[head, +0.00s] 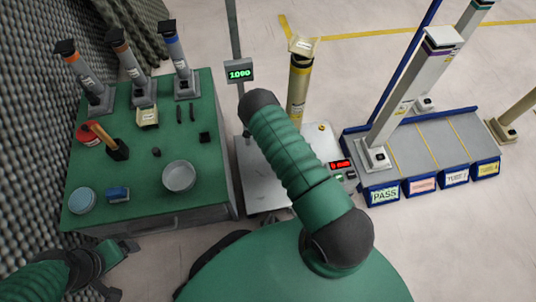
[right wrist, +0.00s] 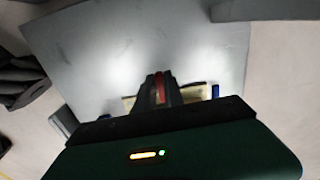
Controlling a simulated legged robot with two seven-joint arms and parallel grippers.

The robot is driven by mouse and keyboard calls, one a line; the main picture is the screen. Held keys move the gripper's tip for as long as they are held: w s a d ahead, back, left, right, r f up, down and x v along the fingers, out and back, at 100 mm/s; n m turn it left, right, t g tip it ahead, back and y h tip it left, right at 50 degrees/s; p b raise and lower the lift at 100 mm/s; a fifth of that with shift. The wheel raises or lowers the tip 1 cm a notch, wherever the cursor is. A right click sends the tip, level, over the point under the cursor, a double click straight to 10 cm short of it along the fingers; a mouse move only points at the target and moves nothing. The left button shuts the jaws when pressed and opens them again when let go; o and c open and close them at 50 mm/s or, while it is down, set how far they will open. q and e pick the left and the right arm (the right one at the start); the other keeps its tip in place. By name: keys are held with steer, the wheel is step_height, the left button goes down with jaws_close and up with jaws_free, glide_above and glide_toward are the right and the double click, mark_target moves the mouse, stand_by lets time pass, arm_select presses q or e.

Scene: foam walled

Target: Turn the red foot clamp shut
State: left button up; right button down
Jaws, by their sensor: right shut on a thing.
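The red foot clamp (right wrist: 160,90) shows as a narrow red piece between the fingers of my right gripper (right wrist: 160,92) in the right wrist view. The fingers are shut on it, and they hide much of it. In the head view my green right arm reaches over the metal plate of the test stand (head: 262,190) and hides that gripper and the clamp. A yellow column (head: 299,90) stands upright at the stand. My left gripper (head: 120,268) is at the lower left, its fingers apart and empty, in front of the green table.
The green table (head: 215,150) at left holds several columns, a hammer (head: 110,143), a round metal dish (head: 179,177) and small parts. A green display (head: 239,71) and a red display (head: 340,164) are at the stand. A rack (head: 430,150) with labelled lanes stands right. Grey foam lines the left wall.

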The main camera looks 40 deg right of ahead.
steer(key=shift+w, duration=0.1)
stand_by(0.4)
steer(key=c, duration=1.4)
jaws_free()
steer(key=shift+c, duration=0.2)
step_height(320, 180, up, 17)
steer(key=p, duration=0.9)
steer(key=shift+f, duration=0.15)
